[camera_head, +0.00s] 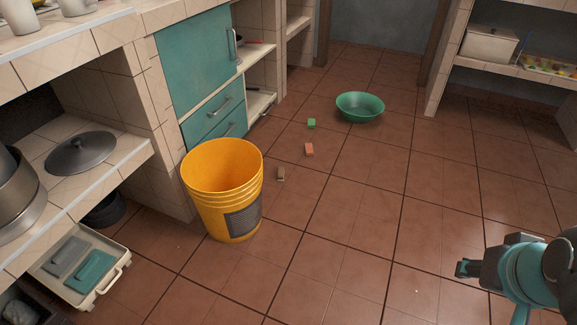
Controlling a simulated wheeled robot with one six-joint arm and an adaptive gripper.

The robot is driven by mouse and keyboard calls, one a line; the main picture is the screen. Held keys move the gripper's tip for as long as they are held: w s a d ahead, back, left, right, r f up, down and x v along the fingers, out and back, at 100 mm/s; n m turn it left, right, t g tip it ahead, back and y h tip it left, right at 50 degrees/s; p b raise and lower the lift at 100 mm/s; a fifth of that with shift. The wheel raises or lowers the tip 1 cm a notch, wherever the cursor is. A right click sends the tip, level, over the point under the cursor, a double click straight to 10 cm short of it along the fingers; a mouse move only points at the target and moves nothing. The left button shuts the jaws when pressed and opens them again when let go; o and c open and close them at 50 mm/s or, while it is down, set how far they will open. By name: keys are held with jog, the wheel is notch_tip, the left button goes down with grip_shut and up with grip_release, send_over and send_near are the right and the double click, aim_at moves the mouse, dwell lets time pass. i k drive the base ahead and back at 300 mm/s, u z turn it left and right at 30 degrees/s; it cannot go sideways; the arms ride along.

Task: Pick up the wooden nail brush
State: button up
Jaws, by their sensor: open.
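A small brown block-like object (281,174), which looks like the wooden nail brush, lies on the tiled floor just right of the yellow bucket. It is too small to make out bristles. My gripper (486,254) is at the lower right, its dark fingers pointing left. It is open and empty, far to the right of the brown object and apart from it. Part of my teal and dark arm shows behind it.
The yellow bucket (224,190) stands close left of the brown object. An orange block (309,149), a green block (311,123) and a green basin (360,107) lie farther back. An open case (122,262) sits lower left. The central and right floor is clear.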

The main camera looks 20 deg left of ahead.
aim_at(280, 169)
jog(key=i, duration=2.6)
jog(key=u, duration=3.5)
